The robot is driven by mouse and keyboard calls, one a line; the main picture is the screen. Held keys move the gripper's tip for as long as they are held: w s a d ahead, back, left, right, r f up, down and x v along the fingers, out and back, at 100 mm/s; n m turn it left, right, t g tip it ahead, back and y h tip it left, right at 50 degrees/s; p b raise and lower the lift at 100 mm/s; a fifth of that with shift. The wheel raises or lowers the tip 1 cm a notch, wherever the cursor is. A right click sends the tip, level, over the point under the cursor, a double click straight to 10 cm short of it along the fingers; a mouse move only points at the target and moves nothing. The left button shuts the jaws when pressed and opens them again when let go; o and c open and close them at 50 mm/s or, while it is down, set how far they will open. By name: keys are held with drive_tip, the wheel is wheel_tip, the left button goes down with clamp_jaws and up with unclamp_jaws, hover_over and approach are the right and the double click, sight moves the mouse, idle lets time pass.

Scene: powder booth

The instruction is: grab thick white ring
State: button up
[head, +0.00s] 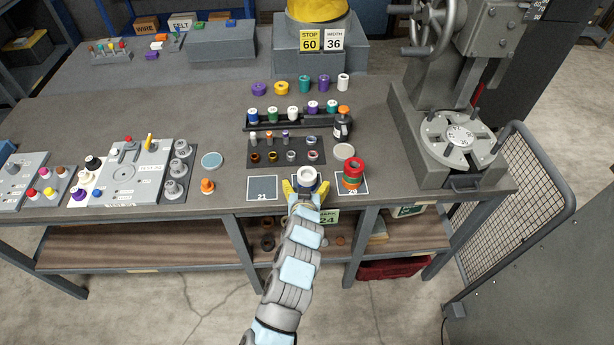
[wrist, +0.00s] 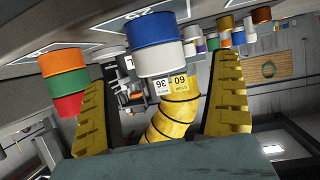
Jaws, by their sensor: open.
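A thick white ring (head: 307,174) sits on top of a dark blue ring on the middle mat near the table's front edge. The wrist view is upside down, so there the white ring (wrist: 161,61) appears below the blue ring (wrist: 154,29). My gripper (head: 306,188) is open, with a yellow finger on each side of this stack. In the wrist view the gripper (wrist: 163,80) shows wide-apart fingers and the stack between them. Whether either finger touches the stack I cannot tell.
A red, green and orange stack (head: 353,172) stands close on the right. An empty mat marked 21 (head: 262,190) lies on the left. Behind are a dark tray of small parts (head: 262,146), a rack of rings (head: 271,124) and a loose white piece (head: 343,82). A press (head: 459,140) stands right.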

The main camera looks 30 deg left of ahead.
sight(307, 179)
drive_tip(key=shift+w, duration=0.15)
drive_tip(key=shift+x, duration=2.55)
drive_tip(key=shift+r, duration=0.15)
drive_tip(key=c, duration=1.4)
